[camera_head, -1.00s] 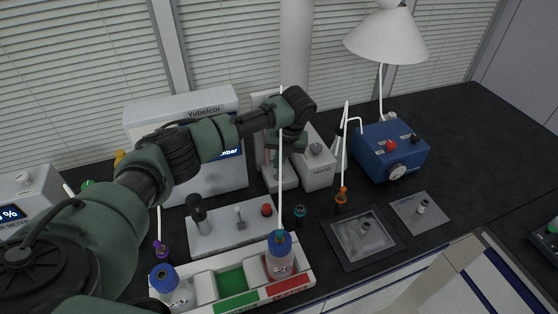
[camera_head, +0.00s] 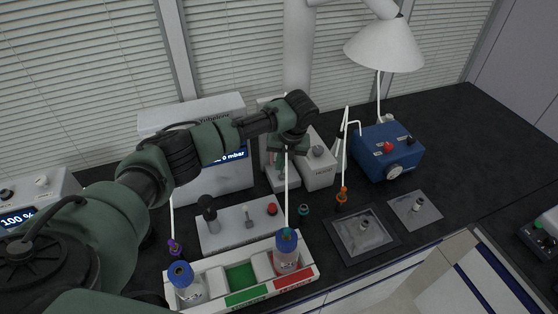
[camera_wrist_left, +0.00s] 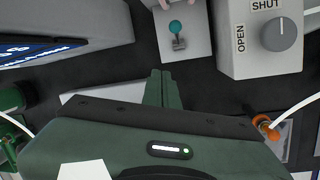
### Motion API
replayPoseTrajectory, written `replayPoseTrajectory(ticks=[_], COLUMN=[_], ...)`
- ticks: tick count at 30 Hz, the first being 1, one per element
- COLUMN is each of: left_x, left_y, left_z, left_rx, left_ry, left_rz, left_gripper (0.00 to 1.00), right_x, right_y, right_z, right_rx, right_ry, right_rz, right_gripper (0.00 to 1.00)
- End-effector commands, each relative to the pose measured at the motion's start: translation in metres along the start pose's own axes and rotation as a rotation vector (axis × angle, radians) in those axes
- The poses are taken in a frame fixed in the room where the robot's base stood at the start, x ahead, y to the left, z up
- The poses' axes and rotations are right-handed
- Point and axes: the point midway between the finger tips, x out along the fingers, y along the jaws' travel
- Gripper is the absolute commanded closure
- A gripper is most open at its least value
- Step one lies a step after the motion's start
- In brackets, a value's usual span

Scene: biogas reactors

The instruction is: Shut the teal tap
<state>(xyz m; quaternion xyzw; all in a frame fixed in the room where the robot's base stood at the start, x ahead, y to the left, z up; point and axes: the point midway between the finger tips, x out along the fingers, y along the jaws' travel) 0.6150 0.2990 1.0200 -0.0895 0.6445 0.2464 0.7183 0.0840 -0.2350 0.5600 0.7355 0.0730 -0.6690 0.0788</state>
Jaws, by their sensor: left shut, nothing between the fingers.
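The teal tap (camera_wrist_left: 176,27) shows in the left wrist view as a small lever with a teal ball end on a grey pivot, set on a pale grey base (camera_wrist_left: 196,48). My left gripper (camera_wrist_left: 162,73) is shut and empty. In that view its fingertips lie below the tap, with a dark gap between; their height over it is hard to judge. In the head view my left gripper (camera_head: 289,150) is in front of the tap's base and hides the tap. Right of the tap is a box (camera_wrist_left: 256,60) with a grey dial marked OPEN and SHUT. My right gripper is not in view.
A rack (camera_head: 213,278) with blue-capped bottles (camera_head: 286,258) stands in front, with a thin white tube rising near my gripper. A grey plate (camera_head: 236,236) with a red knob lies behind it. A blue box (camera_head: 387,150) stands right. The far right bench is clear.

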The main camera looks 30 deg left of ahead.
Motion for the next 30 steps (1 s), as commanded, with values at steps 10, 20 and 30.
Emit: replayPoseTrajectory(ticks=[10, 20, 30], left_x=[-0.025, -0.042, -0.043], left_y=[0.015, 0.024, 0.024], left_z=[0.052, 0.075, 0.075], left_rx=[-0.006, -0.002, -0.002], left_ry=[-0.002, 0.000, 0.000], left_rz=[-0.001, 0.000, 0.000], left_gripper=[1.00, 1.00, 1.00], right_x=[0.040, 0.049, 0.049], right_y=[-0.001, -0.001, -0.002], right_z=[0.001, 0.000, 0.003], right_rx=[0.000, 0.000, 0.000], right_ry=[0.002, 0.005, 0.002], right_rz=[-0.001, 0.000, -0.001], right_gripper=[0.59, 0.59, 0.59])
